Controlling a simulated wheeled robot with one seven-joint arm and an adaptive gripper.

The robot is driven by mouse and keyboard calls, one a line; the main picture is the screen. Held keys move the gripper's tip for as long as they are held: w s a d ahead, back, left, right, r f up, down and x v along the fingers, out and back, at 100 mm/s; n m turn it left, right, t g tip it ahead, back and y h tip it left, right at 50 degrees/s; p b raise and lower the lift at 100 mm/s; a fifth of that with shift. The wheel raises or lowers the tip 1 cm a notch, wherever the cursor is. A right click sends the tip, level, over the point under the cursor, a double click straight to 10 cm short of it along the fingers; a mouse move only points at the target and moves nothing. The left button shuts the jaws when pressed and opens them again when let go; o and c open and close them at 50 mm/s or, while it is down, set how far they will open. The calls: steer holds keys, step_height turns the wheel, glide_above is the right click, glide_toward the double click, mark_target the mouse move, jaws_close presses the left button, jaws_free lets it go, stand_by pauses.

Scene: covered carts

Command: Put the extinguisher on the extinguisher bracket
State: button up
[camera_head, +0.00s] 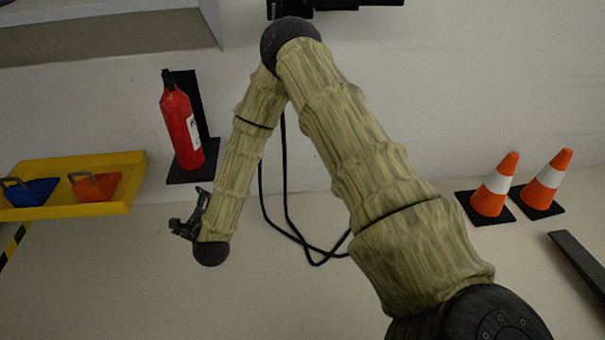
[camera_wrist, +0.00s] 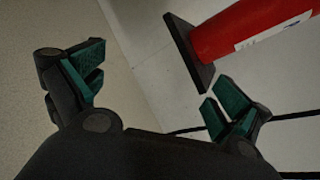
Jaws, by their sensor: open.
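The red extinguisher (camera_head: 181,125) stands upright on the base of a black bracket (camera_head: 203,160), whose back plate rises behind it. In the wrist view the lower part of the extinguisher (camera_wrist: 250,30) and the edge of the bracket base (camera_wrist: 187,50) show at the upper right. My gripper (camera_head: 183,222) is below and in front of the bracket, apart from the extinguisher. In the wrist view its green-padded fingers (camera_wrist: 158,88) are spread wide with nothing between them.
A yellow tray (camera_head: 120,207) with a blue item (camera_head: 30,192) and an orange item (camera_head: 97,187) is at the left. Two traffic cones, one here (camera_head: 490,190) and one beside it (camera_head: 546,182), stand at the right. A dark bar (camera_head: 580,262) lies at the far right. Floor ahead is clear.

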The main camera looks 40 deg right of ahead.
steer(key=s+a+f+n+g+y, duration=0.15)
steer(key=s+f+n+g, duration=0.25)
steer(key=s+f+n, duration=0.65)
steer(key=s+f+n+g+y, duration=0.2)
steer(key=s+f+n+g, duration=0.35)
steer(key=s, duration=0.75)
steer(key=s+d+f+n+g, duration=0.2)
steer(key=s+n, duration=0.5)
steer(key=s, duration=0.4)
steer(key=s+d+f+n+g+h, duration=0.1)
steer(key=s+d+f+n+g, duration=0.1)
steer(key=s+n, duration=0.5)
steer(key=s+d+g, duration=0.1)
steer(key=s+d, duration=0.1)
steer(key=s, duration=0.2)
steer(key=shift+s, duration=0.4)
steer(key=shift+d+f+h, duration=0.1)
steer(key=shift+h, duration=0.15)
